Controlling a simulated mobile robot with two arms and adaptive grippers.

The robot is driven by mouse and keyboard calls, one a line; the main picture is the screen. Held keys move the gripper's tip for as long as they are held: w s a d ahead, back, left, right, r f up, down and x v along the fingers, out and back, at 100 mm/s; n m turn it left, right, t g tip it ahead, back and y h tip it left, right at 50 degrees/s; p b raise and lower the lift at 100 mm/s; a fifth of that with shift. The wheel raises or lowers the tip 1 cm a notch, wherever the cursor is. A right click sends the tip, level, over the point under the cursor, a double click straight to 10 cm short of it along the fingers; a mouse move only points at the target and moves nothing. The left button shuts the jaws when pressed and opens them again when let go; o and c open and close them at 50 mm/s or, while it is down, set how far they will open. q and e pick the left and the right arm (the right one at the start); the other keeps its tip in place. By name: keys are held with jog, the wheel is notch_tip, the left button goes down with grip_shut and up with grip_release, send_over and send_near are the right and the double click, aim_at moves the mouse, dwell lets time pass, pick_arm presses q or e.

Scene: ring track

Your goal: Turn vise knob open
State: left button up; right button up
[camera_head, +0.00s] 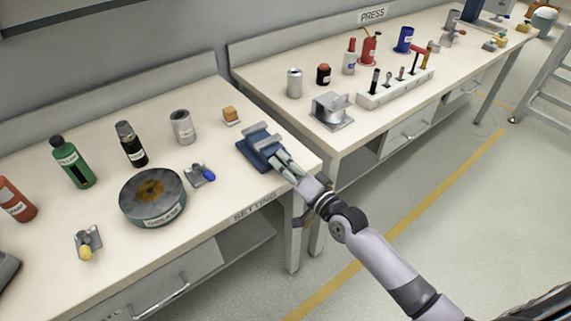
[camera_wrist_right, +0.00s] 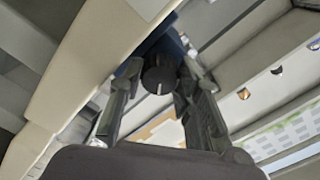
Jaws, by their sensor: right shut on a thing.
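The blue and grey vise (camera_head: 258,146) sits at the front right corner of the left workbench. My right gripper (camera_head: 286,168) reaches it from the front right, with its fingers at the vise's front end. In the right wrist view the dark round vise knob (camera_wrist_right: 159,76), with a white mark on its face, sits between the two fingers of my right gripper (camera_wrist_right: 160,86). The gripper is shut on the knob. In the head view the fingers hide the knob. My left gripper is not in view.
A second bench (camera_head: 270,75) with tools stands beyond a narrow gap. Open floor lies at right.

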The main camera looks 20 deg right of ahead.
jog(key=o, duration=1.1)
jog(key=shift+o, duration=0.2)
jog(key=shift+f, duration=0.1)
jog(key=shift+s+d, duration=0.1)
jog(key=shift+s, duration=0.15)
jog(key=v, duration=0.7)
jog(key=shift+s, duration=0.25)
